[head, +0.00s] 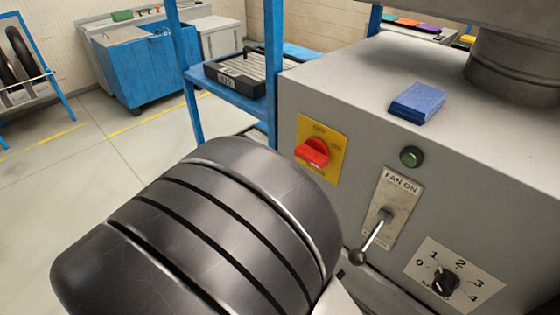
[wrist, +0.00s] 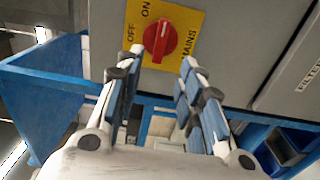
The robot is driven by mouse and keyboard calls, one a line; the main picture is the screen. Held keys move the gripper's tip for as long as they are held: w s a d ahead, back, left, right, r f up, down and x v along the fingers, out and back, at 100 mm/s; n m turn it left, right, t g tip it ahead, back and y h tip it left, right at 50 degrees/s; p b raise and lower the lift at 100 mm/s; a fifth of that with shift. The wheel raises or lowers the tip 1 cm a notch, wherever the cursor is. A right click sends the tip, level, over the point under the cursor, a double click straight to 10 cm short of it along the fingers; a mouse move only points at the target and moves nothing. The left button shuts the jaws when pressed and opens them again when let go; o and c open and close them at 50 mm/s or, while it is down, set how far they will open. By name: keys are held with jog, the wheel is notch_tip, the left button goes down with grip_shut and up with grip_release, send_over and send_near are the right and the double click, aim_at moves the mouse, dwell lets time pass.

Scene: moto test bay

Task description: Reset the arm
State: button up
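My gripper (wrist: 160,68) is open and empty in the wrist view, its blue-padded fingers apart. The red mains switch (wrist: 160,40) on its yellow plate lies beyond the fingertips, in line with the gap. The same red switch (head: 314,152) shows on the grey cabinet front in the head view. Its bar lies roughly crosswise there, under OFF and left of ON; its exact setting is hard to read. In the head view my dark banded arm fills the lower left and hides my gripper.
The grey cabinet (head: 345,95) carries a green button (head: 411,156), a fan lever (head: 373,235) angled down-left, and a numbered dial (head: 446,283). A blue block (head: 418,102) lies on top near a metal duct (head: 515,65). A blue shelf holds a black tray (head: 240,75). Open floor lies left.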

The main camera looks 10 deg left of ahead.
dwell(0.4)
jog(key=s+d+m+g, duration=0.1)
jog(key=s+d+g, duration=0.1)
jog(key=d, duration=0.4)
jog(key=s+d+m+g, duration=0.1)
jog(key=d+m+g, duration=0.1)
jog(key=d+g, duration=0.3)
jog(key=s+d+m+g, duration=0.2)
jog(key=d+g, duration=0.1)
jog(key=d, duration=0.6)
jog(key=shift+s+d+f+g+y, duration=0.25)
jog(key=shift+s+f+g+y, duration=0.05)
jog(key=shift+s+f, duration=0.1)
jog(key=s+d+m+t+y, duration=0.1)
jog(key=s+m+y, duration=0.4)
jog(key=s+y, duration=0.5)
jog(key=shift+d+f, duration=0.15)
jog(key=shift+d, duration=0.15)
jog(key=shift+s, duration=0.1)
jog(key=shift+c, duration=0.6)
